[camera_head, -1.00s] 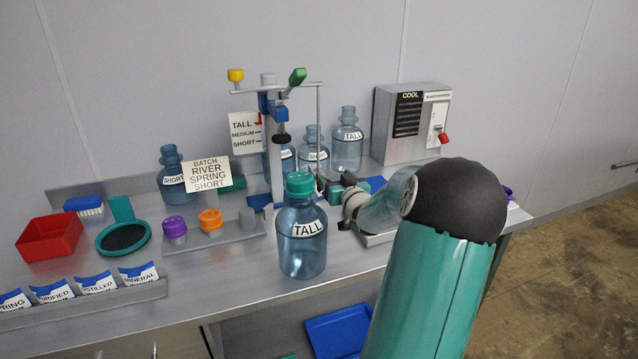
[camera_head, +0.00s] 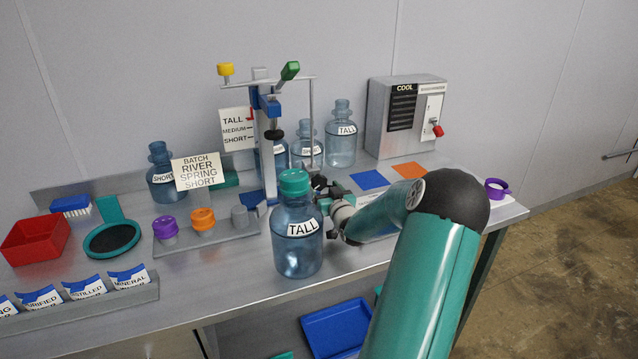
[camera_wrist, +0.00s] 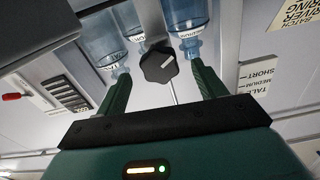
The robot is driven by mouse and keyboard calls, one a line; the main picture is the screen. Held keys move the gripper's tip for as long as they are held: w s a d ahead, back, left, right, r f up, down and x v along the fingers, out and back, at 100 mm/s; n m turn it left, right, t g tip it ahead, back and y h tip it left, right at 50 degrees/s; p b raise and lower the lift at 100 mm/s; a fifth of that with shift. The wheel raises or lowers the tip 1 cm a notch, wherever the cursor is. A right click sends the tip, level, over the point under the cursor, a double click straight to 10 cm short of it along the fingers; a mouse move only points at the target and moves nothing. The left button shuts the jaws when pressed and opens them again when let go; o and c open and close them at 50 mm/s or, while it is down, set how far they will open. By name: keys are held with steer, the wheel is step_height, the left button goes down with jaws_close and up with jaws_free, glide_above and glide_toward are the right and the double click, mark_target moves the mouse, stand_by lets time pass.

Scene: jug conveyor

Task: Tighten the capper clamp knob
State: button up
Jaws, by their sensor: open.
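The capper (camera_head: 268,165) is a grey post with a blue bracket, a green-tipped handle (camera_head: 290,70) and a yellow knob (camera_head: 226,69). A black knob (camera_head: 274,134) sits below the blue bracket, and I take it for the clamp knob. In the wrist view the black knob (camera_wrist: 158,64), with a pale line on its face, shows between and beyond the fingertips. My gripper (camera_head: 325,188) is open and empty, low and right of the post, partly behind the capped TALL jug (camera_head: 298,245). Whether a finger touches the knob cannot be told. A height card (camera_head: 238,130) has a red mark at TALL.
A batch card (camera_head: 196,172) reads RIVER SPRING SHORT. Several jugs stand behind the capper, including a TALL one (camera_head: 341,140). A cap rack (camera_head: 195,240) is at left, and the COOL box (camera_head: 405,118) at back right. The front TALL jug stands close to my arm.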

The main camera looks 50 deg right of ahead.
mark_target(321, 184)
steer(key=shift+x, duration=1.95)
steer(key=shift+r, duration=0.1)
steer(key=c, duration=1)
